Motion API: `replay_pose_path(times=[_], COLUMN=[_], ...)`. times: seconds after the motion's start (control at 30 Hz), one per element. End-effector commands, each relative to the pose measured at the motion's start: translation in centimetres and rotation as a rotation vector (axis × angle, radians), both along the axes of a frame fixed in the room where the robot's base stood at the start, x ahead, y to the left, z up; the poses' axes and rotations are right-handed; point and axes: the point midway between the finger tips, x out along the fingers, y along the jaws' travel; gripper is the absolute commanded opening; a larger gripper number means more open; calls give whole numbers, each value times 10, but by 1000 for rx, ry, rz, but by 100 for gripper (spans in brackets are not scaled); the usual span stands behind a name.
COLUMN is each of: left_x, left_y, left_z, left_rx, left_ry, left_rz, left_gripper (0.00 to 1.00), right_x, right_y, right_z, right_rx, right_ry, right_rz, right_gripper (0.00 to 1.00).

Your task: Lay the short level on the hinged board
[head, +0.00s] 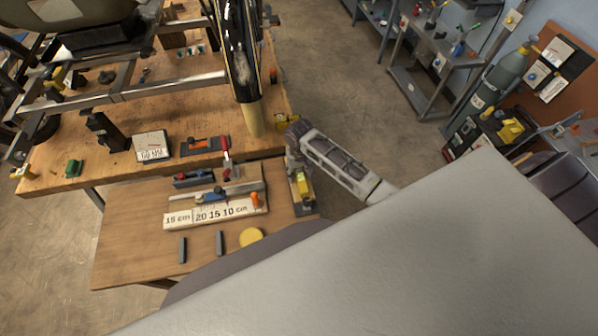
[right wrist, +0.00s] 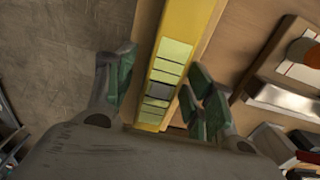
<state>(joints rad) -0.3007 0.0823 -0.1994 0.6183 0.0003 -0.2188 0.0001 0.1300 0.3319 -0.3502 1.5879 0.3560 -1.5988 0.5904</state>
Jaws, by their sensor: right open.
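A yellow level (head: 303,186) with pale green segments lies near the right edge of a wooden board (head: 130,225) in front of the bench. I take this to be the hinged board; no hinge shows. In the right wrist view the level (right wrist: 176,62) runs between the green-padded fingers, with a narrow strip of wood along it. My right gripper (head: 299,178) is open over the level; the fingers (right wrist: 160,90) stand on either side, and I cannot tell whether they touch it. My left gripper is not in view.
A white card marked in cm (head: 215,213), a blue-and-metal tool (head: 211,194) and a red-handled clamp (head: 226,160) lie left of the level. The board's left front is bare.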

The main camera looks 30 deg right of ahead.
Motion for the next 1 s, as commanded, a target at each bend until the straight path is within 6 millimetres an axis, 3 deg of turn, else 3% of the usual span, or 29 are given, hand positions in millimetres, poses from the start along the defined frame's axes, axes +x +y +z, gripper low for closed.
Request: replay_pose_path(times=[0.27, 0.8, 1.0], left_x=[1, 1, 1], left_y=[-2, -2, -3], left_z=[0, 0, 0], left_rx=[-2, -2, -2], left_ry=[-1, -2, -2], left_rz=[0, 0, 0], left_gripper=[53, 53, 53], right_x=[1, 1, 1], right_y=[0, 0, 0], right_z=[17, 93, 113], right_rx=[0, 1, 0], right_ry=[-2, -4, -2], right_rz=[0, 1, 0], right_gripper=[53, 53, 53])
